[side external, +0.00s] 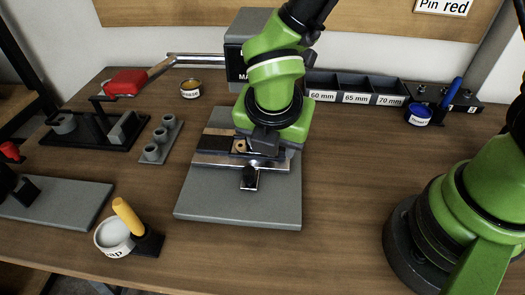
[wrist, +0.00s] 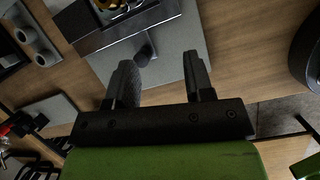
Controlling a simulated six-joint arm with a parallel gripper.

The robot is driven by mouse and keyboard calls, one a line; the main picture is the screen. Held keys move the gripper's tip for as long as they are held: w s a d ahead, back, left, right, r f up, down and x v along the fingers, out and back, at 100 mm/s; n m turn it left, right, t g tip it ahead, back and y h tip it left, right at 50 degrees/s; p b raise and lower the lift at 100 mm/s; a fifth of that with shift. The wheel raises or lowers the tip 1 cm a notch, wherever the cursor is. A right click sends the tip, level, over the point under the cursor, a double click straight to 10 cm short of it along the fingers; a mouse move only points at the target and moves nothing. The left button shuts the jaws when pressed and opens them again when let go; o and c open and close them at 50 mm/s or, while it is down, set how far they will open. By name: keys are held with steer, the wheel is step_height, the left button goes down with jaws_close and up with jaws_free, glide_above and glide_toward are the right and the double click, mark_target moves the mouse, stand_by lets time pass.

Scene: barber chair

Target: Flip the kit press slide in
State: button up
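The press slide (side external: 240,163) is a bright metal plate across the grey press base (side external: 215,210). A small dark handle (side external: 250,179) sticks out at its front. A round brass-coloured part (side external: 240,146) sits in a dark holder on the slide. In the wrist view, the slide's metal edge (wrist: 128,30) crosses the top and the dark handle (wrist: 145,48) shows just beyond the fingers. My gripper (wrist: 160,66) is open and empty, with its two fingers apart. In the side view its fingertips are hard to make out against the dark parts; whether they touch the handle cannot be told.
The grey press body (side external: 237,65) stands behind my arm. Labelled bins (side external: 355,90) and a blue jar (side external: 419,114) are at the back right. A white cup (side external: 113,238) and yellow-handled tool (side external: 128,216) stand front left.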

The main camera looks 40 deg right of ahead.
mark_target(249, 169)
steer(key=w+a+m+g+y, duration=0.1)
steer(key=m, duration=0.8)
steer(key=w+a+r+m+g+y, duration=0.1)
steer(key=m, duration=0.8)
steer(key=w+a+m+g+y, duration=0.1)
steer(key=m, duration=0.8)
steer(key=shift+r+m, duration=0.3)
steer(key=shift+m, duration=0.1)
steer(key=shift+w+f, duration=0.1)
steer(key=shift+f, duration=0.1)
step_height(249, 169, down, 10)
steer(key=shift+r, duration=0.25)
jaws_close()
